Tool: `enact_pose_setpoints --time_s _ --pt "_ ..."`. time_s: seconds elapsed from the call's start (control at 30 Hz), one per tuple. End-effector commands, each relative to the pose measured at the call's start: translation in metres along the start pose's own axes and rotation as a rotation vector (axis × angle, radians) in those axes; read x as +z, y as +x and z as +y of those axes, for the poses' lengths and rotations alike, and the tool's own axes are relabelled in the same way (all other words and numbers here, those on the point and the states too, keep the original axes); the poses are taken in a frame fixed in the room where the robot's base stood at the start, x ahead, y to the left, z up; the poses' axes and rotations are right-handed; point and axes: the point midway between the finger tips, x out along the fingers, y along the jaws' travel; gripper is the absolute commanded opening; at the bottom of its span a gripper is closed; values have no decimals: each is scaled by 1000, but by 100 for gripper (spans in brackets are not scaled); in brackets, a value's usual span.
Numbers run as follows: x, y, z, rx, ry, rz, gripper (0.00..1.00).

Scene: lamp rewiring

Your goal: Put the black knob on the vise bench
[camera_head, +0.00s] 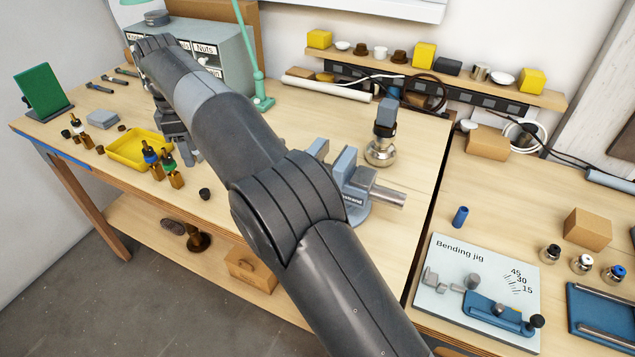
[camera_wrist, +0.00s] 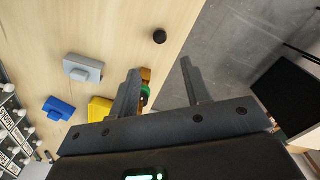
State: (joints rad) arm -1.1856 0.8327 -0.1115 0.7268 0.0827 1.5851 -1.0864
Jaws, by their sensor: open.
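A small black knob (camera_head: 205,194) stands on the light wooden bench (camera_head: 310,112), close to its front edge and right of the yellow tray. It also shows in the wrist view (camera_wrist: 159,36), ahead of my fingers and apart from them. The same bench carries a grey vise (camera_head: 345,180), partly hidden by my arm. My gripper (camera_head: 188,152) is above the bench, beside the yellow tray. Its two fingers (camera_wrist: 161,80) are apart with nothing held between them in the wrist view.
The yellow tray (camera_head: 125,150) and several small brass parts with coloured tops (camera_head: 176,180) stand near the gripper. A labelled drawer cabinet (camera_head: 225,55) and a green lamp (camera_head: 262,95) are behind. A second bench with a bending jig (camera_head: 450,255) is at right.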

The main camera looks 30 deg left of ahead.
Motion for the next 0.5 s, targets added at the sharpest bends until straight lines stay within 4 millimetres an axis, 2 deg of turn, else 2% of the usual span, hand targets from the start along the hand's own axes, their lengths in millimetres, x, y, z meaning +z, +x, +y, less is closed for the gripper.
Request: enact_pose_setpoints --time_s 0.17,0.27,0.37,0.5 --pt "10 -5 2 4 24 3 44" --pt "42 -21 7 18 100 15 44" --pt "95 -45 9 40 228 33 44" --pt "178 -78 -2 76 436 62 44"
